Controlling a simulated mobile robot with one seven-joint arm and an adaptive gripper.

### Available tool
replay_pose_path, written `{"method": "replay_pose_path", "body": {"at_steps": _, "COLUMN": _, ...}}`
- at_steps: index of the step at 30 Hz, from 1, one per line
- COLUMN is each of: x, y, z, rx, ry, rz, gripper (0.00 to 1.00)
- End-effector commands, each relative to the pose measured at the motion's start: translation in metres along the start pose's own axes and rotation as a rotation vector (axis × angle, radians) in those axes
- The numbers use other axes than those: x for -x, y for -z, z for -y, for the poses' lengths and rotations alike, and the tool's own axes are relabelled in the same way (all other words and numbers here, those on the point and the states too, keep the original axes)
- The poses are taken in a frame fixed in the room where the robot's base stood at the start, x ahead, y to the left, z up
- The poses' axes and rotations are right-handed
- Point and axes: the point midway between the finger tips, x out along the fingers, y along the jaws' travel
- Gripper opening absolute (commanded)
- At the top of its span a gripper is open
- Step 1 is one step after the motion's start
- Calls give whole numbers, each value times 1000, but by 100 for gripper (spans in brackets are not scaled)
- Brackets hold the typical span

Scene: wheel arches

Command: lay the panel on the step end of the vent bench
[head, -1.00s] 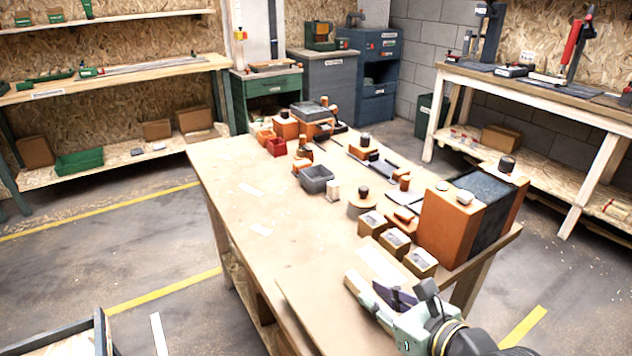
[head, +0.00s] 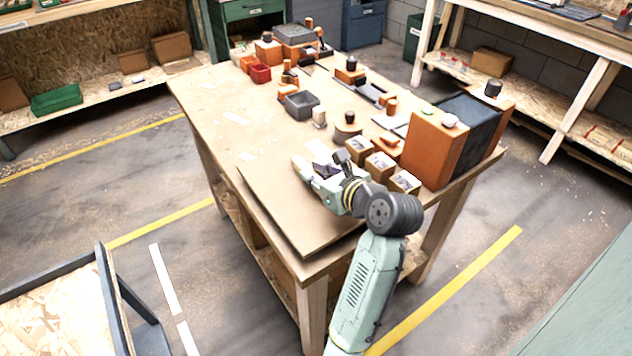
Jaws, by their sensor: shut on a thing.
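The panel (head: 283,205) is a thin, flat brown board at the near left end of the wooden bench (head: 205,100). My gripper (head: 310,170) is at the panel's far right side, shut, apparently on its edge; the fingers partly hide the contact. The panel looks about level, with a dark line under its near edge. I cannot tell whether it rests on the top or is held just above it. Its left edge runs close to the bench's left edge. I see no readable label for the vent bench or step end.
Small cardboard boxes (head: 380,165) stand right of my gripper, with a large orange and black block (head: 433,148) beyond. The bench's left strip is mostly clear. A cart (head: 110,300) stands at lower left.

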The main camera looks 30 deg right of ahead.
Motion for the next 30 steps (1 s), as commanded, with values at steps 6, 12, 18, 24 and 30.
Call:
{"method": "replay_pose_path", "body": {"at_steps": 6, "x": -9, "y": 24, "z": 0, "rx": -2, "ry": 1, "rz": 1, "gripper": 0}}
{"method": "replay_pose_path", "body": {"at_steps": 12, "x": -10, "y": 25, "z": 0, "rx": 2, "ry": 2, "rz": 4, "gripper": 0}}
{"method": "replay_pose_path", "body": {"at_steps": 18, "x": -11, "y": 28, "z": 0, "rx": -1, "ry": 0, "rz": 0, "gripper": 21}}
{"method": "replay_pose_path", "body": {"at_steps": 24, "x": -11, "y": 28, "z": 0, "rx": 0, "ry": 0, "rz": 0, "gripper": 34}}
{"method": "replay_pose_path", "body": {"at_steps": 30, "x": -11, "y": 28, "z": 0, "rx": 0, "ry": 0, "rz": 0, "gripper": 38}}
